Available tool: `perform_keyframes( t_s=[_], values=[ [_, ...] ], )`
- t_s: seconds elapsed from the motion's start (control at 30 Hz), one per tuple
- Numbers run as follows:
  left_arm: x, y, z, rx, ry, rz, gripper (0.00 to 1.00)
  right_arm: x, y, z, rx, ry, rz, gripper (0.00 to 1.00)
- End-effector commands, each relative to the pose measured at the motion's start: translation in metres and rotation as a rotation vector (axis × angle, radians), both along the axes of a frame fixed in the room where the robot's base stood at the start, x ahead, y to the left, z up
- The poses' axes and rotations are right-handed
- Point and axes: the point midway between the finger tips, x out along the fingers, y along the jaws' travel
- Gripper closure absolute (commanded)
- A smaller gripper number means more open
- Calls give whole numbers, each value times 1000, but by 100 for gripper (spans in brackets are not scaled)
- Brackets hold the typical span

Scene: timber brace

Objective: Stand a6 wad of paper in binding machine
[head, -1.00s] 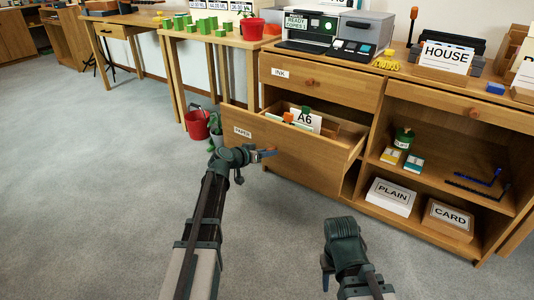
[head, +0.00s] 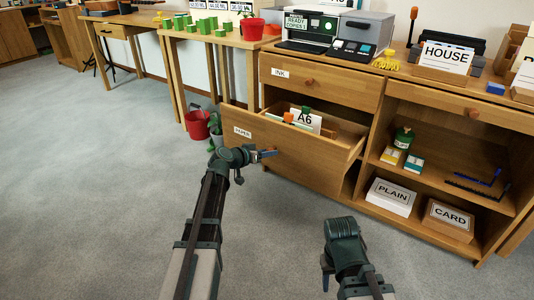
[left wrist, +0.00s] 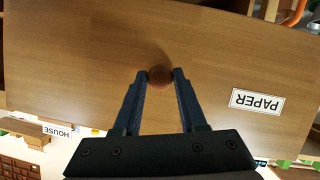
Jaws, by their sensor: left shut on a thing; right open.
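The A6 wad of paper (head: 303,121) stands in the open drawer labelled PAPER (head: 300,158), with only its upper part showing above the drawer front. My left gripper (head: 268,153) is at the front of this drawer. In the left wrist view my left gripper (left wrist: 160,74) is shut on the round wooden knob (left wrist: 160,76) of the drawer front (left wrist: 80,60). My right gripper (head: 327,272) is low at the front, away from the furniture and empty. I cannot make out which machine is the binding machine.
A drawer labelled INK (head: 320,85) is shut above. An open shelf at the right holds PLAIN (head: 390,196) and CARD (head: 448,220) boxes. A red bucket (head: 198,125) stands on the floor at the left. The carpet (head: 90,190) is clear.

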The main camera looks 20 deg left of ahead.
Motion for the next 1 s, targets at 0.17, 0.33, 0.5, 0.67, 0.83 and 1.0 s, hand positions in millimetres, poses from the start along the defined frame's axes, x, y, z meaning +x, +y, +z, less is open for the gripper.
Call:
perform_keyframes(
  t_s=[0.17, 0.33, 0.5, 0.67, 0.83, 1.0],
  values=[
    [0, 0, 0, 0, 0, 0, 100, 0, 0, 0, 0, 0, 0, 50],
    [0, 0, 0, 0, 0, 0, 100, 0, 0, 0, 0, 0, 0, 50],
    [-5, 2, 0, 0, 0, 1, 100, 0, 0, 0, 0, 0, 0, 50],
    [-21, 7, 0, 0, 2, 2, 100, 0, 0, 0, 0, 0, 0, 50],
    [-32, 11, 0, 1, 0, 1, 100, 0, 0, 0, 0, 0, 0, 50],
    [-31, 11, 0, 1, 0, 0, 100, 0, 0, 0, 0, 0, 0, 50]
  ],
)
